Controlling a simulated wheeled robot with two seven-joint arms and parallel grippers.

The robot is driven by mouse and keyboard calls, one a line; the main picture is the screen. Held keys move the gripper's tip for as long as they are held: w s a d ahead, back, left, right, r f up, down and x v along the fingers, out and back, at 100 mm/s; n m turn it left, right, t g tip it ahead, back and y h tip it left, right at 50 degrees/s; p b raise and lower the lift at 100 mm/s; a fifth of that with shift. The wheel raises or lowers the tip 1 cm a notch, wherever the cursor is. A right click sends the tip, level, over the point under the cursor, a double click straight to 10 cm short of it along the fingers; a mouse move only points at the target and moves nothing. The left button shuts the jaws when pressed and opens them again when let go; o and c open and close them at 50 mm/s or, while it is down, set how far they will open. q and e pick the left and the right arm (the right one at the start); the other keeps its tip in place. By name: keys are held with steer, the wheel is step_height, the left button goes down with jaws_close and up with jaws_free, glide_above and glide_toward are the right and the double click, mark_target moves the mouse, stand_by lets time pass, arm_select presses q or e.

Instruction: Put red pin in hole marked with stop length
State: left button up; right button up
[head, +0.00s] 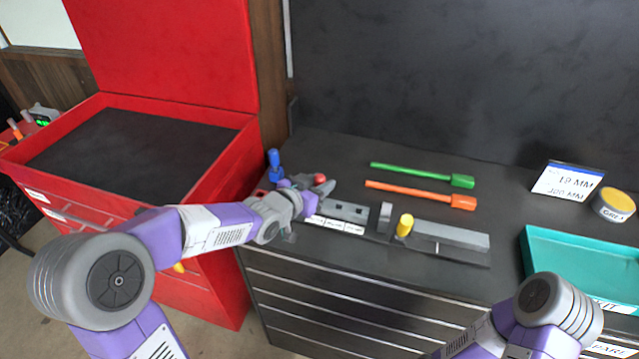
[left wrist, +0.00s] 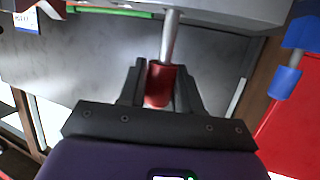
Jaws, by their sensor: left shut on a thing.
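The red pin has a red knob (head: 319,178) and a bare metal shank (left wrist: 170,38). My left gripper (head: 317,188) is shut on the red knob, which shows between its fingers in the left wrist view (left wrist: 158,84). The shank runs to the edge of a grey part in that view; whether its tip is in a hole cannot be told. A grey stop block (head: 345,210) with dark holes and white labels (head: 335,225) lies just right of the gripper; the label text is too small to read. A sign (head: 568,182) reads 19 MM and what looks like 320 MM. My right gripper is out of view.
A blue-handled piece (head: 274,160) stands behind my left gripper. A yellow knob (head: 404,225) stands by a grey bar (head: 450,236). Green (head: 420,174) and orange (head: 420,194) tools lie behind. A teal tray (head: 580,262) and yellow-lidded tin (head: 614,204) are at right.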

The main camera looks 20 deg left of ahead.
arm_select(q)
steer(key=shift+f+b, duration=0.65)
steer(key=shift+f, duration=0.1)
steer(key=o, duration=1.1)
steer(key=p+v, duration=0.2)
steer(key=v, duration=0.5)
steer(key=shift+s+a, duration=0.1)
steer(key=shift+s, duration=0.2)
